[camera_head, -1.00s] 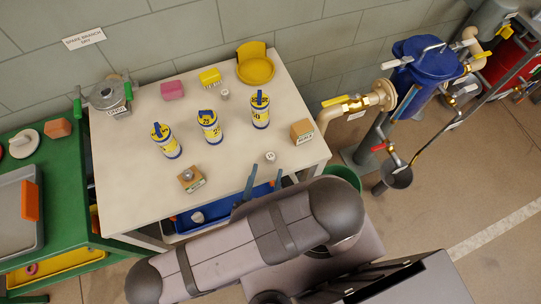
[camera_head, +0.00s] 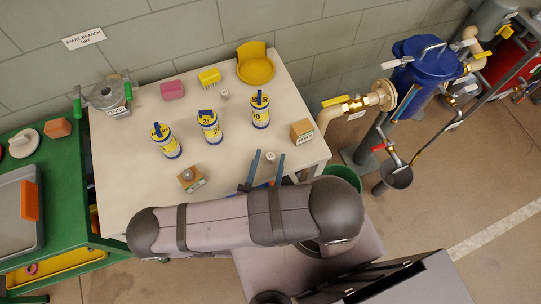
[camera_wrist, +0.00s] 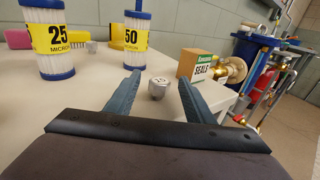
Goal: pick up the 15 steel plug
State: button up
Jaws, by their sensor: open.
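A small steel plug (camera_head: 270,156) stands upright near the front right edge of the white table (camera_head: 225,165). Its top bears a mark too small to read surely. My gripper (camera_head: 268,160) is open, with one blue finger on each side of the plug in the head view. In the wrist view the plug (camera_wrist: 158,89) stands between the two fingers (camera_wrist: 160,80), with a gap to the left finger and a narrower one to the right. Nothing is held.
A seals box (camera_head: 302,132) stands to the right of the plug. Filter cartridges (camera_head: 209,127) stand behind. A yellow bowl (camera_head: 256,71) is at the back.

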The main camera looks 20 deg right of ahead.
jog(key=shift+c, duration=0.4)
jog(key=c, duration=1.2)
jog(key=shift+o, duration=0.2)
jog(key=shift+r, duration=0.15)
notch_tip(320, 180, up, 10)
jog(key=p, duration=0.8)
jog(key=shift+p, duration=0.3)
